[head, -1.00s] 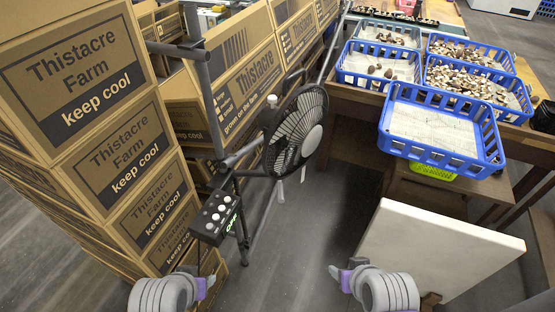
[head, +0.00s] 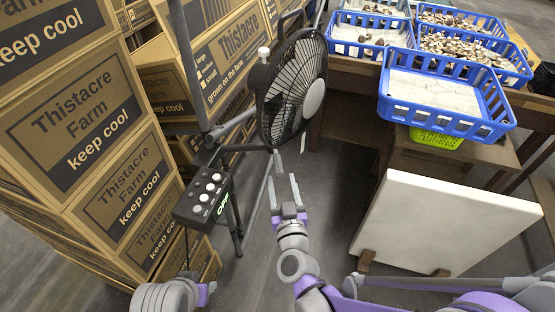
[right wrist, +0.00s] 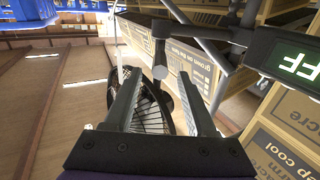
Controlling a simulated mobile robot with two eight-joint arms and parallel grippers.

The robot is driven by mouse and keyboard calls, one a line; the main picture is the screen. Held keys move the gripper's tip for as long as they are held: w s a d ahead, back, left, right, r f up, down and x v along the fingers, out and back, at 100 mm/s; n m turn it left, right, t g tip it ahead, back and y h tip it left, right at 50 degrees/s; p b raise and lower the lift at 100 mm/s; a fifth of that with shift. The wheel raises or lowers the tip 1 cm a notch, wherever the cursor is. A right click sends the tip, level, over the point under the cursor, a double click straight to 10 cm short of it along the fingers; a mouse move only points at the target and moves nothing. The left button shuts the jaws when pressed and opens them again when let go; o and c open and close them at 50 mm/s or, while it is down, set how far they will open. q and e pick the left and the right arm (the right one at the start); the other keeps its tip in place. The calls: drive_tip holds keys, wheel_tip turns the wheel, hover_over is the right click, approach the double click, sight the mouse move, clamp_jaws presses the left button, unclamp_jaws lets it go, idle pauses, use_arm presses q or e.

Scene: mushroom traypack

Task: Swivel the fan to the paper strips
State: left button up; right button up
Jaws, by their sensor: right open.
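The black fan (head: 292,92) stands on a dark stand left of centre in the head view, its round cage turned toward the right. A small knob (head: 263,53) sits at its upper left. A narrow white strip (head: 303,143) hangs just below the fan; I cannot tell for sure whether it is paper. My right gripper (head: 284,180) is open and empty, below the fan. In the right wrist view the fan cage (right wrist: 150,110) shows between and beyond the fingers, with no clear contact. My left gripper (head: 206,292) is at the lower left, its jaws unclear.
Cardboard boxes (head: 85,130) are stacked at left. Blue crates (head: 440,122) stand at right above a white panel (head: 440,222).

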sight(276, 156)
drive_tip(key=w, duration=0.3)
drive_tip(key=w+a, duration=0.1)
drive_tip(key=w, duration=0.5)
drive_tip(key=shift+a, duration=0.2)
clamp_jaws()
idle(1.0)
